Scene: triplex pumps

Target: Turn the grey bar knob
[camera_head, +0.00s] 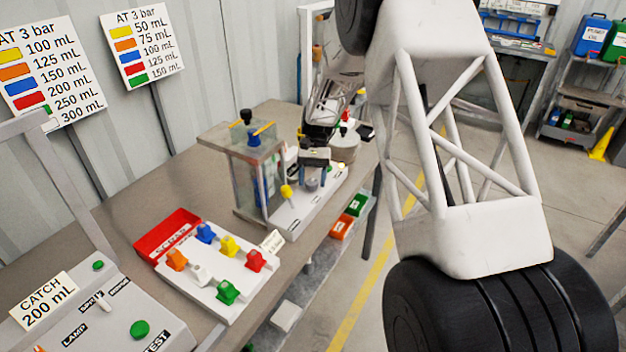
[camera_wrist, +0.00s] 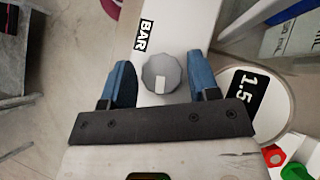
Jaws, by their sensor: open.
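The grey bar knob (camera_wrist: 155,82) is round with a scalloped edge and a white mark. It sits on a white panel beside a "BAR" label (camera_wrist: 145,35) in the wrist view. My gripper (camera_wrist: 159,63) is open, with one blue finger on each side of the knob. Gaps show between the fingers and the knob, so I see no grip. In the head view my gripper (camera_head: 315,160) is over the white pump base (camera_head: 300,213), and the small grey knob (camera_head: 312,184) is just below it.
A yellow knob (camera_head: 287,192) stands on the same base, beside a clear tank (camera_head: 257,175). A round dial marked 1.5 (camera_wrist: 277,122) is near my right finger. A tray with coloured valves (camera_head: 215,278) and a test box (camera_head: 105,320) are nearer on the bench.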

